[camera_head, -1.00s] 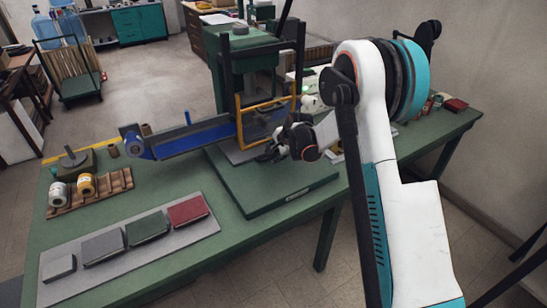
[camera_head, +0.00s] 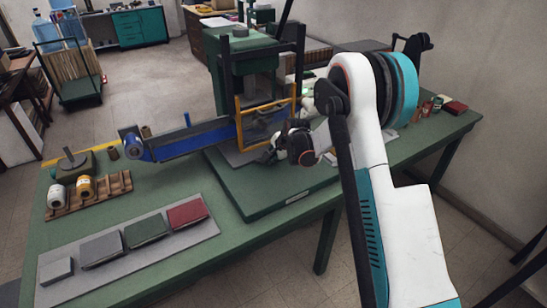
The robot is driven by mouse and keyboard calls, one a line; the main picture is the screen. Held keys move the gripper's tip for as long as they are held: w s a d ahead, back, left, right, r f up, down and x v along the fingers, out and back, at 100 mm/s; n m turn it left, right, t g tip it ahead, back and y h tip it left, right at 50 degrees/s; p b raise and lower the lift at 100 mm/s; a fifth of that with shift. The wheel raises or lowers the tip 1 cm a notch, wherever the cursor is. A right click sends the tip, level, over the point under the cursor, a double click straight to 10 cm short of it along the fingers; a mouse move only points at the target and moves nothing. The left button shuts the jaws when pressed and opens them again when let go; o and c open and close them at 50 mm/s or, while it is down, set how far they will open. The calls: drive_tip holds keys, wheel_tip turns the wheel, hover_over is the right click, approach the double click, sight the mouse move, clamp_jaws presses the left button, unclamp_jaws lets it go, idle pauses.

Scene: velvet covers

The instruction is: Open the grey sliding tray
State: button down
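The grey sliding tray (camera_head: 236,156) shows as a grey plate at the base of the green press (camera_head: 242,60), on the green base block, under the yellow guard frame. Its right part is hidden by my gripper. My gripper (camera_head: 266,157) is low at the tray's right front edge, in front of the yellow frame (camera_head: 262,112). The fingers are dark and small here. I cannot tell whether they touch the tray or whether they are open or shut.
Several covers, including a red one (camera_head: 187,213), lie on a grey mat (camera_head: 205,236) at the front. A wooden rack with spools (camera_head: 85,187) stands at the left. The green tabletop (camera_head: 165,180) between is clear.

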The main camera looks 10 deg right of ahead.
drive_tip(key=s+d, duration=0.1)
drive_tip(key=s, duration=0.4)
drive_tip(key=s+d+b, duration=0.1)
drive_tip(key=s+d, duration=0.1)
drive_tip(key=s, duration=0.3)
drive_tip(key=s+d+b, duration=0.1)
drive_tip(key=s+d, duration=0.1)
drive_tip(key=s, duration=0.4)
drive_tip(key=shift+d, duration=0.1)
drive_tip(key=c, duration=1.6)
unclamp_jaws()
drive_tip(key=v, duration=1.2)
